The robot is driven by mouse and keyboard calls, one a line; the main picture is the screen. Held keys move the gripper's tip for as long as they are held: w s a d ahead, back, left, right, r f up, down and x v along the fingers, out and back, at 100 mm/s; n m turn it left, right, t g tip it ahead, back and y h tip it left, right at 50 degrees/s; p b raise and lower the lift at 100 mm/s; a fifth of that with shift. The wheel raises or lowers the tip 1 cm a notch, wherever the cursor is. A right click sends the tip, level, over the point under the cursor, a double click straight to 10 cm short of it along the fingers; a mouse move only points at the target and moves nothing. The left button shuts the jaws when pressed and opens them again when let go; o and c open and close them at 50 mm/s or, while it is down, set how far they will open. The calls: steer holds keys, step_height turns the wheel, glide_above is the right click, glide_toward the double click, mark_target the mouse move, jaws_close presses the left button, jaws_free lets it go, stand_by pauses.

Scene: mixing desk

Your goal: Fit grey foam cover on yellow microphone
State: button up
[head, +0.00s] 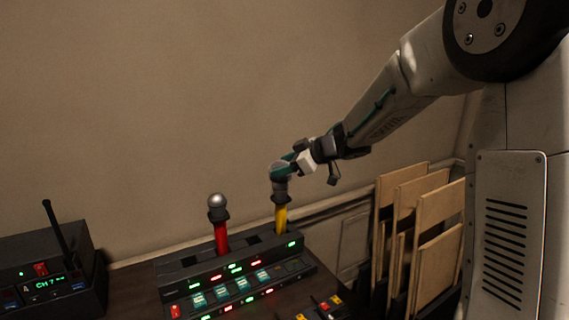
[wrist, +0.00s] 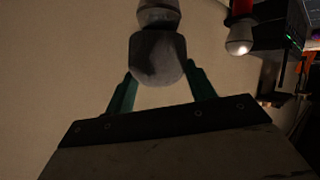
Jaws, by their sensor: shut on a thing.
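The yellow microphone (head: 281,219) stands upright in the back of the desk console, with a dark grey collar above its yellow body. The grey foam cover (head: 277,169) is at its top, in line with it, and hides the microphone's head. In the wrist view, the rounded grey foam cover (wrist: 157,60) lies between the green fingers, with the grey upper part of the microphone (wrist: 158,16) directly beyond it. My gripper (head: 284,167) is shut on the cover and reaches in from the right. The cover and microphone appear to meet; how deep the cover sits cannot be told.
A red microphone (head: 221,236) with a bare silver head stands left of the yellow one in the console (head: 178,267). A black radio (head: 85,256) with an antenna is at far left. Upright wooden panels (head: 401,205) stand at right, below my arm.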

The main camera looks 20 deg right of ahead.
mark_target(290, 177)
steer(key=shift+f, duration=2.25)
steer(key=o, duration=1.4)
steer(key=shift+v, duration=3.55)
steer(key=shift+w, duration=0.1)
